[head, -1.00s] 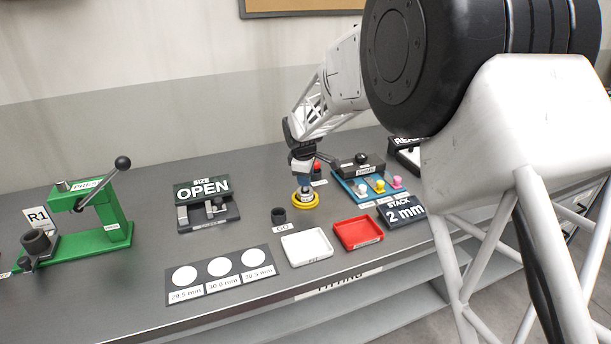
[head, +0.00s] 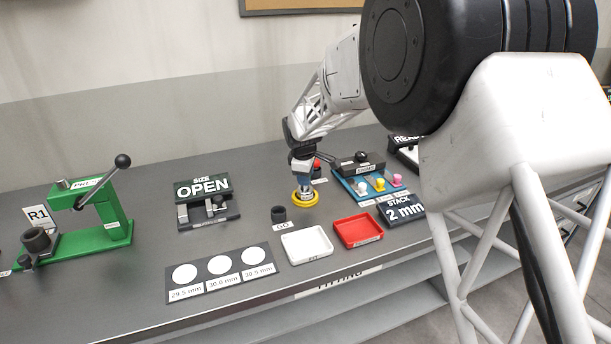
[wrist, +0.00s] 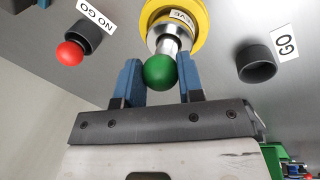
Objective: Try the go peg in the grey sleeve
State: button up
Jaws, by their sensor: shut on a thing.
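My gripper (wrist: 162,80) is shut on the go peg, with its blue fingers on either side of the green ball knob (wrist: 161,72). The peg's silver shaft (wrist: 171,45) runs from the knob toward the grey sleeve, which has a yellow ring (wrist: 203,28) around it. The lower end of the peg is hidden, so I cannot tell how deep it sits. In the head view my gripper (head: 302,165) is straight above the yellow ring (head: 305,198) on the bench. The dark GO holder (wrist: 257,62) is empty; it also shows in the head view (head: 279,214).
The NO GO holder (wrist: 83,36) carries a red-knobbed peg (wrist: 70,53). A white tray (head: 307,255) and a red tray (head: 380,238) lie in front. A blue rack (head: 352,184) with coloured knobs stands close on the right. A green press (head: 118,228) is far left.

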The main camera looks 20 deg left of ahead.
jog(key=shift+s+x, duration=0.15)
jog(key=shift+x, duration=0.55)
jog(key=shift+s+x, duration=0.15)
jog(key=shift+x, duration=0.5)
dwell(3.6)
jog(key=shift+r, duration=0.1)
jog(key=shift+v, duration=0.9)
jog(key=shift+w+r, duration=0.2)
jog(key=shift+r, duration=0.85)
jog(key=shift+w+v, duration=0.2)
jog(key=shift+v, duration=0.8)
jog(key=shift+r, duration=0.4)
jog(key=shift+r, duration=0.35)
jog(key=shift+r, duration=0.15)
